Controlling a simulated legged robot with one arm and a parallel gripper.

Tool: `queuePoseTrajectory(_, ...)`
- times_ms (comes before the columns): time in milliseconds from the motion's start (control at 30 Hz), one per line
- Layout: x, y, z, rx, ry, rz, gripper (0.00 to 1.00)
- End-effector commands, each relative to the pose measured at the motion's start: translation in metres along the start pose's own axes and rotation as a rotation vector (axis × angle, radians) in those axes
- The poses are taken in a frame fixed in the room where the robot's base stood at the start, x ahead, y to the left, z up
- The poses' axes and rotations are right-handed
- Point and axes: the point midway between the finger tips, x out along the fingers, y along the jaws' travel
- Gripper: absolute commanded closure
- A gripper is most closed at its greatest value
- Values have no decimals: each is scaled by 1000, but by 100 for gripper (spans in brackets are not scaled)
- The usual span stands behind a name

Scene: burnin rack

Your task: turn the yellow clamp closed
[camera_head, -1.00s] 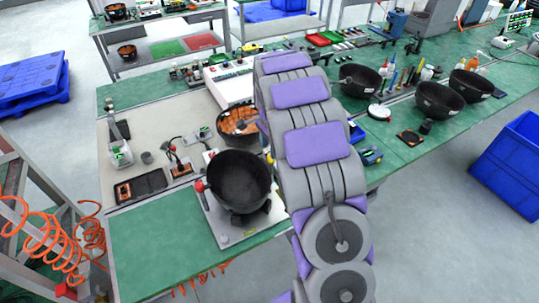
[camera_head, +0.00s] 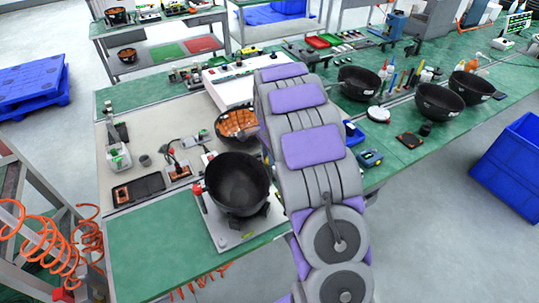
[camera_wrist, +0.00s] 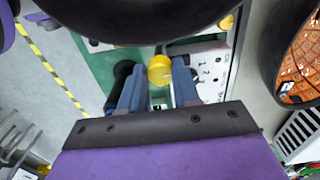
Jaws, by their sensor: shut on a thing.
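The yellow clamp (camera_wrist: 159,72) shows as a round yellow knob in the wrist view, just below the rim of a black bowl (camera_wrist: 135,14). My gripper (camera_wrist: 158,78) has one blue finger on each side of the knob and is shut on it. How far the clamp is turned is hard to tell. In the head view the black bowl (camera_head: 237,180) stands on a white base plate (camera_head: 226,238) at the front of the green bench. My arm and the bowl hide the gripper and the yellow clamp there.
A second bowl with an orange board inside (camera_head: 237,124) stands just behind the first. A red knob (camera_head: 197,189) sits at the plate's left. A white control box (camera_head: 229,87) is farther back. The green bench top (camera_head: 165,248) at front left is clear.

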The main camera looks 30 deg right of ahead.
Motion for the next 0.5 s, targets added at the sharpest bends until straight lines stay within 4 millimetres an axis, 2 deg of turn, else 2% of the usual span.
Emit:
queuePoseTrajectory(33, 0, 0, -1, 0, 2, -2, 83)
queuePoseTrajectory(200, -1, -1, -1, 0, 3, -3, 99)
queuePoseTrajectory(500, -2, -1, -1, -36, 3, -3, 99)
